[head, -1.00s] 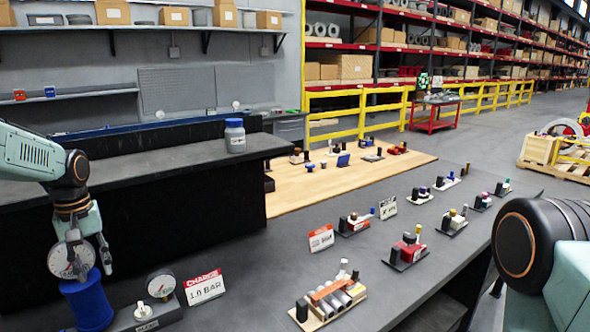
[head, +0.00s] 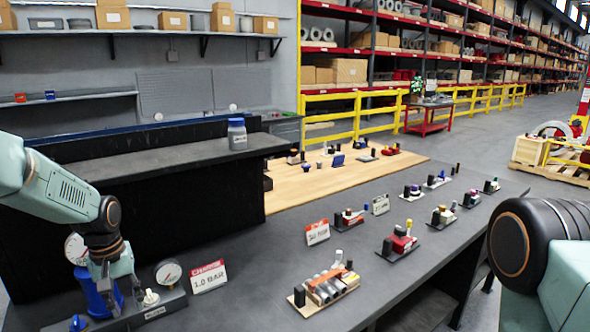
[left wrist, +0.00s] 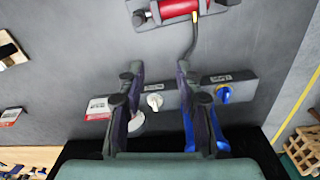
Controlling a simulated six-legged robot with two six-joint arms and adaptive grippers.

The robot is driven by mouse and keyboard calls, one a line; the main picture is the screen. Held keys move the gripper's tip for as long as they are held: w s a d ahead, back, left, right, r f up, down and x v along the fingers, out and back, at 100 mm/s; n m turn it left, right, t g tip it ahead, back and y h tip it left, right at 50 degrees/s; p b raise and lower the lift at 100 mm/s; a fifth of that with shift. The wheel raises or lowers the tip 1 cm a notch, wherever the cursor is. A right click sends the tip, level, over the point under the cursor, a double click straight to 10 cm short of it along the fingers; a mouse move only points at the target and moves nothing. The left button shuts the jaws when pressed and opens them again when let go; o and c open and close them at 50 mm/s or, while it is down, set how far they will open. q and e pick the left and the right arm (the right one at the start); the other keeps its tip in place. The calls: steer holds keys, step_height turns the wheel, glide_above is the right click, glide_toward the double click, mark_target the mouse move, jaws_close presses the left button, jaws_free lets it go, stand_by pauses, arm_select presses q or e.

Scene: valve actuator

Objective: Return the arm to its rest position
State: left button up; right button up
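My left gripper (head: 116,312) hangs low at the left of the head view, in front of a blue cylinder (head: 92,296). In the left wrist view the fingers (left wrist: 163,140) are wide apart with nothing held between them. A white knob (left wrist: 154,101) on a grey valve block (left wrist: 172,100) shows beyond the gap. The blue cylinder is partly hidden behind the right-hand finger; whether they touch I cannot tell. A blue knob (left wrist: 223,94) sits at the block's right end. My right gripper is out of view.
Two round gauges (head: 168,272) (head: 76,249) and a red-and-white sign (head: 208,276) stand around the block. Several small fixtures (head: 325,287) occupy the dark bench. A raised dark counter (head: 150,165) with a jar (head: 237,134) lies behind. Bare bench (head: 245,305) lies right of the sign.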

arm_select(q)
steer(key=s+d+f+m, duration=0.2)
steer(key=s+d+f, duration=0.6)
steer(key=d+f, duration=0.4)
steer(key=s+d+f+m, duration=0.1)
steer(key=s+d+f, duration=0.1)
steer(key=s, duration=0.7)
steer(key=s+d+f+m, duration=0.1)
steer(key=s+d, duration=0.1)
steer(key=s, duration=0.7)
steer(key=s+d+f+m, duration=0.2)
steer(key=s, duration=0.7)
step_height(320, 180, down, 26)
steer(key=b, duration=2.5)
steer(key=shift+s+r+b, duration=0.15)
steer(key=shift+s+b, duration=0.05)
steer(key=shift+b, duration=0.15)
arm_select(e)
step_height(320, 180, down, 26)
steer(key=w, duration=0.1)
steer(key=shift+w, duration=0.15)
arm_select(q)
steer(key=shift+s+a+n, duration=0.1)
steer(key=shift+s+n, duration=0.1)
steer(key=shift+n, duration=0.1)
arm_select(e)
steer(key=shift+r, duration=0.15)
